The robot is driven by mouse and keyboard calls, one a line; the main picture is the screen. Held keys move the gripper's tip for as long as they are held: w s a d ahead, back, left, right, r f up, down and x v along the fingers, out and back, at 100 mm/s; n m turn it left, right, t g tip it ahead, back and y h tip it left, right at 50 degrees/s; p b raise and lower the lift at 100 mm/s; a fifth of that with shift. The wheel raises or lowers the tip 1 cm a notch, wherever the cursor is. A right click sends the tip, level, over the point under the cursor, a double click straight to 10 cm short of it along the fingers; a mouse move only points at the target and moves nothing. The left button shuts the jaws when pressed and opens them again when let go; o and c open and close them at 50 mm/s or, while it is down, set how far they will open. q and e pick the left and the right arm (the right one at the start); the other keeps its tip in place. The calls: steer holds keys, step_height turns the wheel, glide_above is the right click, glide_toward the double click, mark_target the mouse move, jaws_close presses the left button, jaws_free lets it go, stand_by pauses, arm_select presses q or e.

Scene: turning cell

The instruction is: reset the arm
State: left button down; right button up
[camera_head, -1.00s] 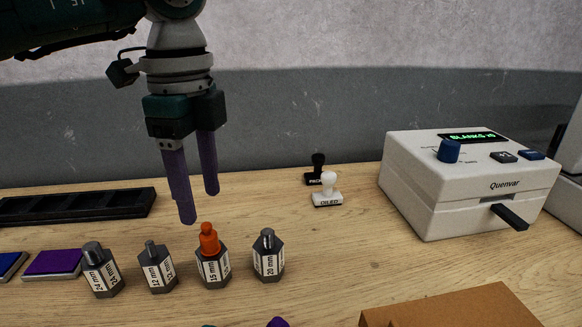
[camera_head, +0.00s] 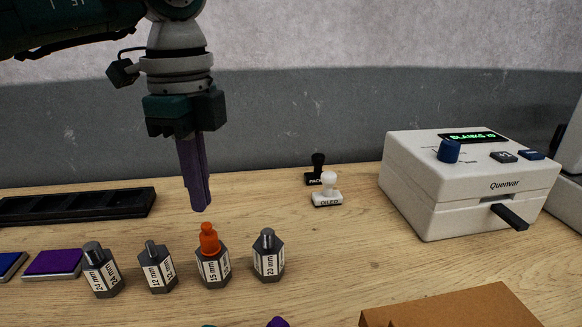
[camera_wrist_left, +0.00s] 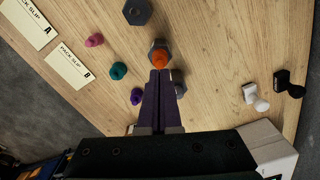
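My left gripper (camera_head: 200,208) hangs pointing down above the table, its two purple fingers together. It also shows in the left wrist view (camera_wrist_left: 159,76), with nothing visible between the fingers. It is just above and behind the orange-topped 15 mm hexagonal block (camera_head: 213,269), apart from it in the head view. The 15 mm block's orange top (camera_wrist_left: 160,58) lies just beyond the fingertips in the wrist view. My right gripper is in neither view.
Hexagonal blocks marked 24 mm (camera_head: 102,276), 12 mm (camera_head: 158,273) and 20 mm (camera_head: 268,262) stand beside it. A black tray (camera_head: 78,205), two stamps (camera_head: 327,196), a white Quenvar machine (camera_head: 440,190) and a cardboard box (camera_head: 450,308) surround clear wood.

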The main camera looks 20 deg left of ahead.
arm_select(q)
steer(key=shift+f, duration=0.25)
stand_by(0.3)
steer(key=shift+f+b, duration=0.9)
steer(key=shift+f, duration=0.25)
steer(key=shift+r, duration=0.1)
step_height(320, 180, up, 9)
steer(key=p, duration=0.8)
stand_by(0.4)
